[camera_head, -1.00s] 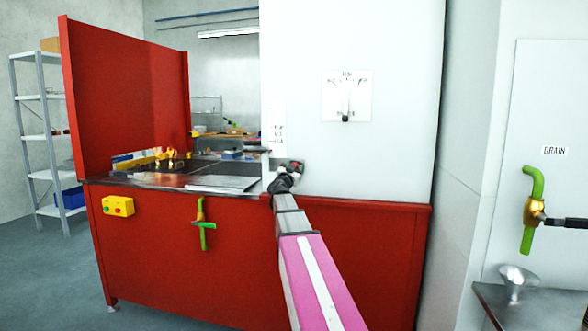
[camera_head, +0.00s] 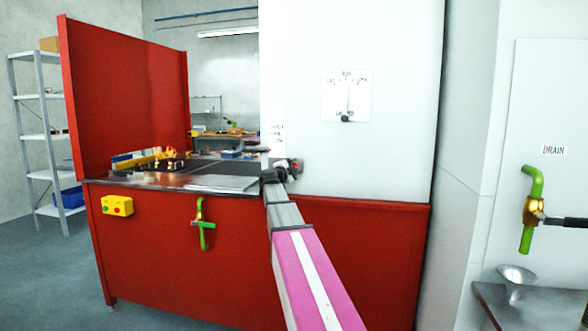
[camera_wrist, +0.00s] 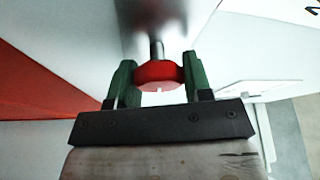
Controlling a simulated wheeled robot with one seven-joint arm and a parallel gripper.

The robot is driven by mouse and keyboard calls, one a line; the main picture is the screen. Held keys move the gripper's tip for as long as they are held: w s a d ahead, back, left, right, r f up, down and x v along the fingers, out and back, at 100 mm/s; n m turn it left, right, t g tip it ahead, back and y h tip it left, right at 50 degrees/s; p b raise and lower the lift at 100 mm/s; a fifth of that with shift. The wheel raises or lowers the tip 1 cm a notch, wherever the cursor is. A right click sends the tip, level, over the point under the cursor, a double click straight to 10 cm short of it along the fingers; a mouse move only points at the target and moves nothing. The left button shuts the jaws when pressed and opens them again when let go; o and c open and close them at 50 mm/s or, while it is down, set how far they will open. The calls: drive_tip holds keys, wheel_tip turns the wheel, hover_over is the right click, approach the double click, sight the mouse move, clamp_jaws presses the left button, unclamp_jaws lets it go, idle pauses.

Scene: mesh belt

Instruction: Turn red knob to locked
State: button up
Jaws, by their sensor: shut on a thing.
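The red knob (camera_wrist: 158,75) is a round disc on a grey metal shaft that comes out of a pale panel, with a small pale mark on its edge. My gripper (camera_wrist: 160,80) has green fingers on both sides of the knob and is shut on it in the wrist view. In the head view my gripper (camera_head: 283,167) is at the lower left corner of the white cabinet. The knob is too small and too covered there to tell its angle. No locked mark can be read.
A white cabinet (camera_head: 390,150) with a dial plate (camera_head: 346,96) stands behind my arm.

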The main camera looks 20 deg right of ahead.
drive_tip(key=shift+m+g, duration=0.3)
drive_tip(key=shift+m, duration=0.3)
drive_tip(key=o, duration=0.9)
drive_tip(key=shift+s, duration=0.1)
drive_tip(key=v, duration=1)
drive_tip(key=shift+s+a, duration=0.2)
drive_tip(key=shift+a, duration=0.1)
drive_tip(key=shift+f, duration=0.1)
